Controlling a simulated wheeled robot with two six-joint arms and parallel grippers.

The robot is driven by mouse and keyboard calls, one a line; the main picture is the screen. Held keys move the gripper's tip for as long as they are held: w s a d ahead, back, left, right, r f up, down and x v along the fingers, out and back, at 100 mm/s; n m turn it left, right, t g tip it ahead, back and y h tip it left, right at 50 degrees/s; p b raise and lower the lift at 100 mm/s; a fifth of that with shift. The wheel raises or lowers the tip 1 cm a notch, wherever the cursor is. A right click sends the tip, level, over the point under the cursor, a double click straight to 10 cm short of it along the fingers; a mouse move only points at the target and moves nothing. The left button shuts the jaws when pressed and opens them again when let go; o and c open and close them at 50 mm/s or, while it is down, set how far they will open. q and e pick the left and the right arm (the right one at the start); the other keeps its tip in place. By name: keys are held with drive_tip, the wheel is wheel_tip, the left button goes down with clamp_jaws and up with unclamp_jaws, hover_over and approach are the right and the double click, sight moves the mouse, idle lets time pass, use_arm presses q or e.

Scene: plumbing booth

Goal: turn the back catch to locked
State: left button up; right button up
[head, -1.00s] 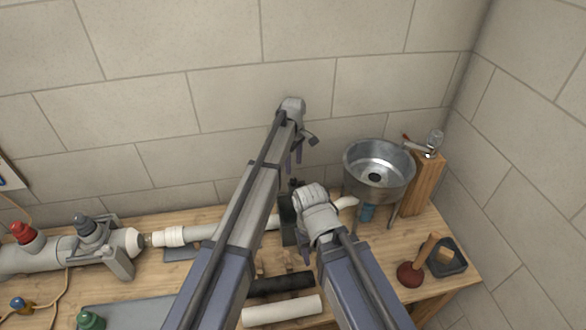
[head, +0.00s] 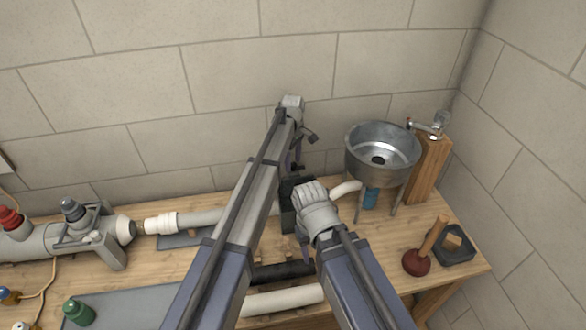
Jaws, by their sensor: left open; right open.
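I cannot make out the back catch; my arms cover much of the middle of the bench. A dark upright block (head: 288,219) stands there at the white pipe (head: 198,219), partly hidden between my arms. I cannot tell whether either gripper touches anything.
A metal funnel basin (head: 382,155) on legs and a wooden post (head: 429,168) stand right of the block. A plunger (head: 417,262) sits at the bench's right end. A grey machine (head: 50,240) and green bottle (head: 79,313) are at left. The wall is close behind.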

use_arm(q)
drive_tip(key=shift+f, duration=0.3)
clamp_jaws()
idle(0.4)
